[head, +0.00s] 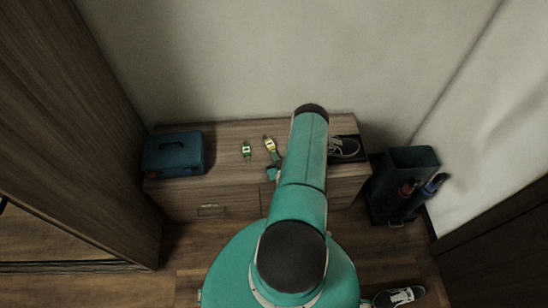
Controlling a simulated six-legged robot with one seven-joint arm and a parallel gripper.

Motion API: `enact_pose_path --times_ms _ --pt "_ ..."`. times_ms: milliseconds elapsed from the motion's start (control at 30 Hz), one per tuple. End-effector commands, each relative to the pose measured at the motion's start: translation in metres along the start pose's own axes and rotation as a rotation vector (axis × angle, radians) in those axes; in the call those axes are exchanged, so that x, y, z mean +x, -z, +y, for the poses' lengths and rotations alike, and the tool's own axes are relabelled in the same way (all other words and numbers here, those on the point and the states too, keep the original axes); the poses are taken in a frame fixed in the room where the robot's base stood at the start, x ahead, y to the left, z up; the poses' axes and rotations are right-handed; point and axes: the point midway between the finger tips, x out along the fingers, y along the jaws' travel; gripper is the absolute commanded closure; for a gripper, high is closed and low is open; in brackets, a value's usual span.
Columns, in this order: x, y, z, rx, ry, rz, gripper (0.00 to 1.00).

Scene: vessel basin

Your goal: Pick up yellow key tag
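A small yellow item that looks like the yellow key tag (270,146) lies on the top of the low wooden cabinet (222,139), just left of my arm. It has a pale part, too small to make out. My teal arm reaches over the cabinet and covers part of its top. A small teal part at the arm's left edge, just below the yellow item, may belong to my gripper (272,173). Its fingers cannot be made out, nor whether it touches or holds anything.
A small green and white tag-like item (247,150) lies left of the yellow one. A blue toolbox (174,155) stands at the cabinet's left end. A shoe (345,147) sits at its right. A dark bin (409,172) and another shoe (400,297) are on the floor at right.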

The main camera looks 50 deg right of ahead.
Motion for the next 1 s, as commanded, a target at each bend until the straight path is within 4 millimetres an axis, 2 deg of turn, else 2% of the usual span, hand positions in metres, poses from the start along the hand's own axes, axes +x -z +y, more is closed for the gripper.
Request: enact_pose_path --times_ms 33,233,367,500,667,800,1000 --pt "-0.004 -0.009 -0.003 0.004 0.005 -0.025 1.0" --pt "-0.006 -0.004 -0.002 0.005 0.003 -0.028 1.0" --pt "-0.008 0.007 -0.002 0.005 0.002 -0.026 1.0" --pt "-0.013 0.027 -0.004 0.005 0.002 -0.022 1.0" --pt "-0.04 0.051 -0.013 0.005 0.001 -0.02 1.0" --pt "-0.072 0.08 -0.023 0.005 0.002 -0.02 1.0" --pt "-0.122 0.09 -0.041 0.006 0.001 -0.02 1.0"
